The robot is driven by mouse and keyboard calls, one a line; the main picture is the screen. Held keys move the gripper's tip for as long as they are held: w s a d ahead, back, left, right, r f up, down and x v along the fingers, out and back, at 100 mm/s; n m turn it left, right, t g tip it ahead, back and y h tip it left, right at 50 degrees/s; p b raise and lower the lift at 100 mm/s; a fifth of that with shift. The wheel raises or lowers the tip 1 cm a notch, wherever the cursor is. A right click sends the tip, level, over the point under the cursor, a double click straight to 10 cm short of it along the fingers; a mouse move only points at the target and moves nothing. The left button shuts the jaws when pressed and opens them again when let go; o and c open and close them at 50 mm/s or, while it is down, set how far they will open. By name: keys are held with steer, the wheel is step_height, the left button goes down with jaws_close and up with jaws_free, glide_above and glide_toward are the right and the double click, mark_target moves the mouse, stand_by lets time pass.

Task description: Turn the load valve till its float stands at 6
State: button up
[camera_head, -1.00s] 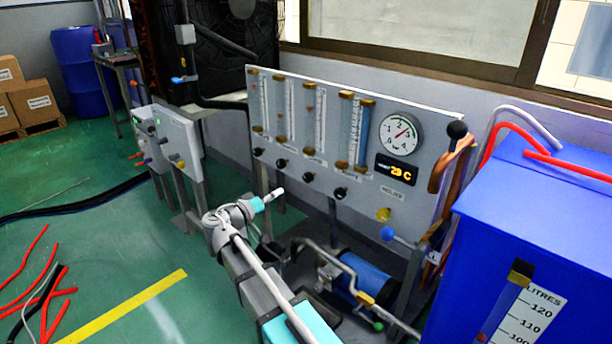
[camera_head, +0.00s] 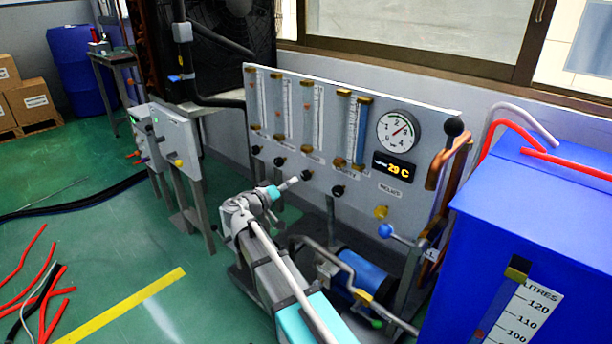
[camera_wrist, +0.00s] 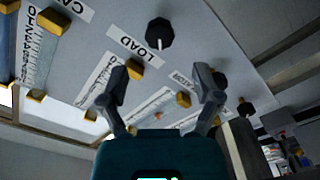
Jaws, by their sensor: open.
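The load valve is a black knob (camera_wrist: 160,33) beside the "LOAD" label (camera_wrist: 137,48) in the wrist view, with a white mark on it. In the head view it appears to be the third black knob (camera_head: 307,175) in the row under the tubes. The load scale (camera_wrist: 100,80) is turned over in the wrist view; its float reading is too small to tell. My gripper (camera_wrist: 162,78) is open, its fingers apart and empty, with the knob showing beyond the fingertips and between them sideways. In the head view my gripper (camera_head: 288,185) is close to the panel, just left of that knob.
The panel (camera_head: 360,195) carries other black knobs, such as the rightmost one (camera_head: 338,191), a dial gauge (camera_head: 397,131) and a 29 C display (camera_head: 394,167). A blue tank (camera_head: 540,215) stands at the right. A blue pump (camera_head: 362,272) sits low beneath the panel.

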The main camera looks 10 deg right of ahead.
mark_target(303, 176)
steer(key=x, duration=0.7)
steer(key=shift+w+d, duration=0.1)
steer(key=shift+w, duration=0.05)
steer(key=shift+c, duration=0.2)
jaws_close()
